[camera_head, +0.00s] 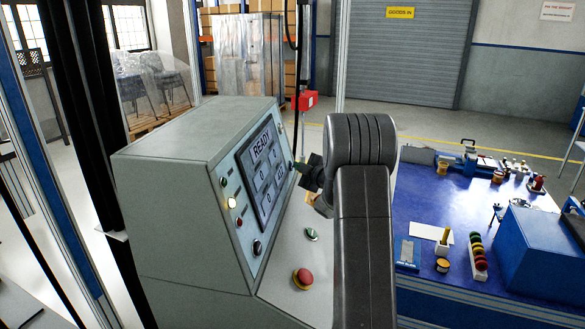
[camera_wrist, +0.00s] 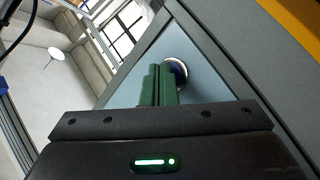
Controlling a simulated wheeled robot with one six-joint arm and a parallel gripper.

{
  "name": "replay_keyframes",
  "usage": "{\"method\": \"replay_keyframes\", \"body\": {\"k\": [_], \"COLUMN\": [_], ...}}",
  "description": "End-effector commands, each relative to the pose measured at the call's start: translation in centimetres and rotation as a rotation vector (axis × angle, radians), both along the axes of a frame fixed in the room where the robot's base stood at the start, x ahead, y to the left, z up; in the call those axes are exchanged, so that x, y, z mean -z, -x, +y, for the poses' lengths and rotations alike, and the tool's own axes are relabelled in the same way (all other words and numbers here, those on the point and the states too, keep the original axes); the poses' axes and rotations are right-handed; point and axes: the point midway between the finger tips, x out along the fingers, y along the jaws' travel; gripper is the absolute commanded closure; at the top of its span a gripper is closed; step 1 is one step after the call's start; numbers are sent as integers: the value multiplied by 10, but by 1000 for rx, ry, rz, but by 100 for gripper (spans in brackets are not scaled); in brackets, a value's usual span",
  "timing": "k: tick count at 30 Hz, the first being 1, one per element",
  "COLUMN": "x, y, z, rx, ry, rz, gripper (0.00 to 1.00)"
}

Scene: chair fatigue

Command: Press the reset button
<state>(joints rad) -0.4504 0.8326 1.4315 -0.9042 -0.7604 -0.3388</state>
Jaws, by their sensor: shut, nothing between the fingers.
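My gripper (camera_head: 298,167) is at the right edge of the console's upright panel in the head view, partly hidden by my arm. In the wrist view its green fingers (camera_wrist: 158,84) are shut together with nothing between them. A round button (camera_wrist: 177,70) with a metal ring and a dark blue face sits on the pale panel just beyond the fingertips. The fingers partly cover it, and I cannot tell whether they touch it. No label on it is readable, so I cannot confirm that it is the reset button. The console screen (camera_head: 265,170) reads READY.
A red mushroom button (camera_head: 303,278) and a green button (camera_head: 311,234) are on the console's lower slope. Another ringed button (camera_head: 257,247) is low on the panel. A blue workbench (camera_head: 425,205) with several items stands at right.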

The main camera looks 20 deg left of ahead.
Motion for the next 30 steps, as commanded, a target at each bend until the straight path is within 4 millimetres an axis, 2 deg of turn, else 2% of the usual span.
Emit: {"method": "replay_keyframes", "body": {"k": [15,26,30], "x": [-4,-4,-7], "y": [-4,-4,-7], "z": [-14,-16,-25], "rx": [0,0,2], "ry": [1,1,0], "rz": [-1,-1,0], "gripper": [100,100,100]}}
